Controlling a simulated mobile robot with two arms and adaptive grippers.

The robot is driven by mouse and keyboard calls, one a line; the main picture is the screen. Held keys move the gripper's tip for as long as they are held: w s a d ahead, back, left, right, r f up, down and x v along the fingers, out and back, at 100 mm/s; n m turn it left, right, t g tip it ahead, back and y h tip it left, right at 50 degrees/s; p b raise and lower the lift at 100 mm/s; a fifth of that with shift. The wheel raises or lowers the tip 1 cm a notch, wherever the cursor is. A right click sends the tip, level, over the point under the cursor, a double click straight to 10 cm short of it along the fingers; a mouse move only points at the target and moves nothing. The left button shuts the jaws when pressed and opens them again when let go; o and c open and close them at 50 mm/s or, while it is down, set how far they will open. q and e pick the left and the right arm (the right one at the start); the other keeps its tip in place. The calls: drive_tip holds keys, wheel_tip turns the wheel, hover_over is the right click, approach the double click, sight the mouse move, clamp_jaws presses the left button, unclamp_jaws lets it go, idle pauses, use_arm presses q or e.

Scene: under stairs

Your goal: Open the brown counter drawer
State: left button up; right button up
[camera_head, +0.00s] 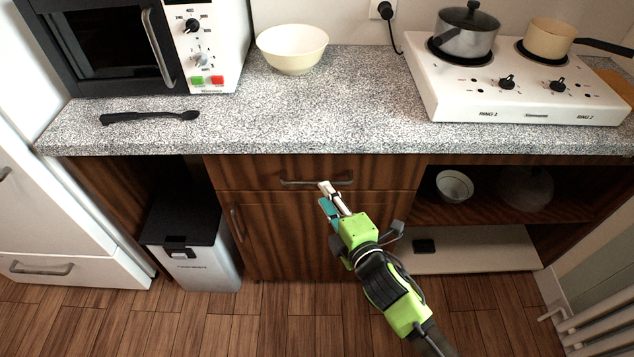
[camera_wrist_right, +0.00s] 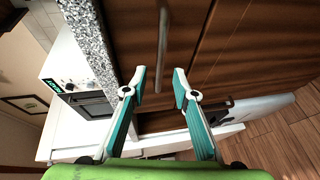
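The brown counter drawer (camera_head: 245,172) is a wood-grained front just under the speckled countertop, and it looks closed. Its metal bar handle (camera_head: 300,183) runs horizontally across the drawer's middle; it also shows in the right wrist view (camera_wrist_right: 163,40). In the right wrist view my right gripper's fingers (camera_wrist_right: 160,78) are apart, with the handle's bar in the gap between the tips. Contact cannot be told. My left gripper is not in view.
A cupboard door (camera_head: 275,235) with its own handle is below the drawer. Open shelves (camera_head: 465,212) with a bowl are to the right, and a bin (camera_head: 200,255) is to the left. The countertop (camera_head: 340,110) overhangs the drawer. Wooden floor lies in front.

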sight(317, 183)
drive_tip(key=x, duration=0.6)
drive_tip(key=shift+w+a+f, duration=0.1)
drive_tip(key=shift+w, duration=0.1)
clamp_jaws()
